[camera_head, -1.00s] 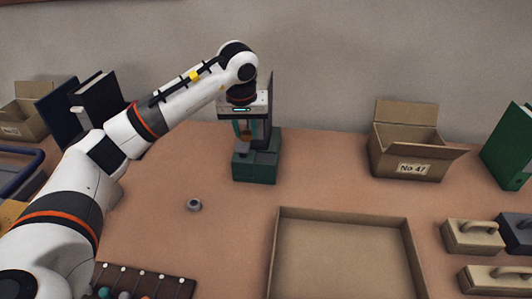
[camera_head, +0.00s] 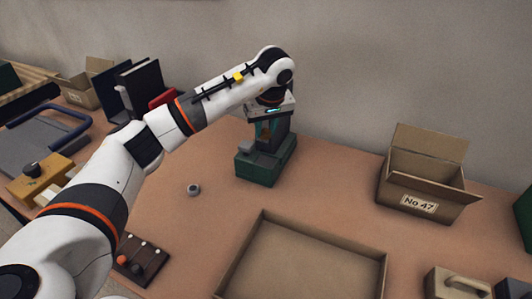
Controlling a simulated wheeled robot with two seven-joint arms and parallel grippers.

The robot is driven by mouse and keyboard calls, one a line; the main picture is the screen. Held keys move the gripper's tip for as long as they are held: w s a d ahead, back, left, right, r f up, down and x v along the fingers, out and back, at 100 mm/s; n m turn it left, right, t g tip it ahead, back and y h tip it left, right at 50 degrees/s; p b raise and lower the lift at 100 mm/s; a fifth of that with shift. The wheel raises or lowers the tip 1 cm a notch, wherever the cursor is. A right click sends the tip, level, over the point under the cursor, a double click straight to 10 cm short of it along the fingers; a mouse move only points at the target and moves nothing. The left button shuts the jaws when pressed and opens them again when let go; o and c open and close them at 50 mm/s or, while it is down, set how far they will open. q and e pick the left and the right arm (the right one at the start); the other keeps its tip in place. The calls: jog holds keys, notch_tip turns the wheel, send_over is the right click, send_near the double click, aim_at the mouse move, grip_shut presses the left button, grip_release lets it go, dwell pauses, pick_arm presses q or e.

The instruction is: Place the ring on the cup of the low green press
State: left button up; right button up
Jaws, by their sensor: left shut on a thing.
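The low green press (camera_head: 259,171) stands on the table towards the back, right of the picture's left half. My left gripper (camera_head: 265,131) comes down over it from the left, in front of its upright. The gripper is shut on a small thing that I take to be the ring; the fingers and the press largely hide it. I cannot make out the press's cup, nor whether the held thing touches it. A small grey round piece with a dark opening (camera_head: 193,189) lies on the table left of the press. My right gripper is not in view.
A shallow open tray (camera_head: 324,247) lies in front of the press. An open carton marked No 47 (camera_head: 420,187) stands at the right. Dark binders (camera_head: 140,89) stand behind my left arm. A dark strip with coloured knobs (camera_head: 142,260) lies at the front. Bare table surrounds the grey piece.

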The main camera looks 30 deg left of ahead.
aim_at(268, 135)
pick_arm(q)
notch_tip(268, 135, down, 5)
jog(key=shift+d+r, duration=0.15)
jog(key=shift+r, duration=0.05)
jog(key=shift+f, duration=0.55)
notch_tip(268, 135, down, 3)
jog(key=shift+f+p, duration=0.1)
jog(key=shift+p, duration=0.4)
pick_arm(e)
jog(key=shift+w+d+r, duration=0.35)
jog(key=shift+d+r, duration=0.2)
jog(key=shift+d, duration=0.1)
pick_arm(q)
jog(key=shift+f, duration=0.15)
jog(key=o, duration=0.7)
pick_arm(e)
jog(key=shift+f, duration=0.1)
